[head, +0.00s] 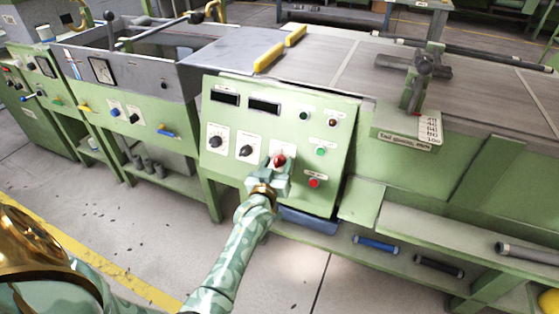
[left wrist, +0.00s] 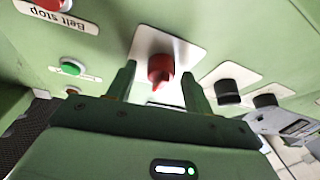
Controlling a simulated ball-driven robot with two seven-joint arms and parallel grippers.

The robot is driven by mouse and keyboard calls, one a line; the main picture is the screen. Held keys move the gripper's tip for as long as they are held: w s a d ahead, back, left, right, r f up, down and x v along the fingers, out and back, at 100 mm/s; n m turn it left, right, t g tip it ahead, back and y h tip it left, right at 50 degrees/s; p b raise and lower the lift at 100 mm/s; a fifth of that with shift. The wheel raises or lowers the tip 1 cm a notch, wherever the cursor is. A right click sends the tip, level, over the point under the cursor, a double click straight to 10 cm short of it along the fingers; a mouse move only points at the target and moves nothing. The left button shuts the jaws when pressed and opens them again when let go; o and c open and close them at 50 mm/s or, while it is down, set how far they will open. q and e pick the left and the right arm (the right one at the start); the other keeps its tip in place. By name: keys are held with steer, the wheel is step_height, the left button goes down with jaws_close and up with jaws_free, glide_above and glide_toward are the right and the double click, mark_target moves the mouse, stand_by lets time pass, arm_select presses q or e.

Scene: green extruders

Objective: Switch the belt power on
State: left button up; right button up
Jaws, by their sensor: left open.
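The green control panel (head: 282,122) stands in the middle of the head view. A red rotary knob (head: 279,160) sits on a white plate low on it. My left gripper (head: 277,173) is at this knob, with its jaws open. In the left wrist view the red knob (left wrist: 160,70) lies between the two fingers, with a gap on each side. Its pointed end is toward the bottom of that picture. The knob's plate text is not readable. My right gripper is not in view.
Two black knobs (head: 246,150) are left of the red knob. A green button (head: 320,151) and the red "Belt stop" button (left wrist: 52,5) are right of it in the head view. A blue bin (head: 308,221) is under the panel. A conveyor belt (head: 335,60) runs behind.

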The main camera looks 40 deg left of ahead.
arm_select(q)
steer(key=shift+r, duration=0.1)
steer(key=shift+c, duration=1)
steer(key=c, duration=0.8)
steer(key=shift+m, duration=0.6)
steer(key=shift+m+h+p, duration=0.5)
steer(key=shift+m+h, duration=0.1)
steer(key=shift+m, duration=0.2)
steer(key=m+h+p, duration=0.1)
steer(key=m, duration=0.2)
steer(key=m+t+h+p, duration=0.1)
steer(key=m+h, duration=0.1)
steer(key=m, duration=0.2)
steer(key=shift+s+a, duration=0.15)
steer(key=shift+a, duration=0.05)
steer(key=m+h+p, duration=0.1)
steer(key=m+h, duration=0.1)
steer(key=m, duration=0.2)
steer(key=shift+g, duration=0.3)
steer(key=shift+m, duration=0.8)
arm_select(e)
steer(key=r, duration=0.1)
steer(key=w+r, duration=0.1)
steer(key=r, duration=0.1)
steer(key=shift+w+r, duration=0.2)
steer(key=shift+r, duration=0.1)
arm_select(q)
steer(key=shift+f+h, duration=0.2)
steer(key=shift+h, duration=0.1)
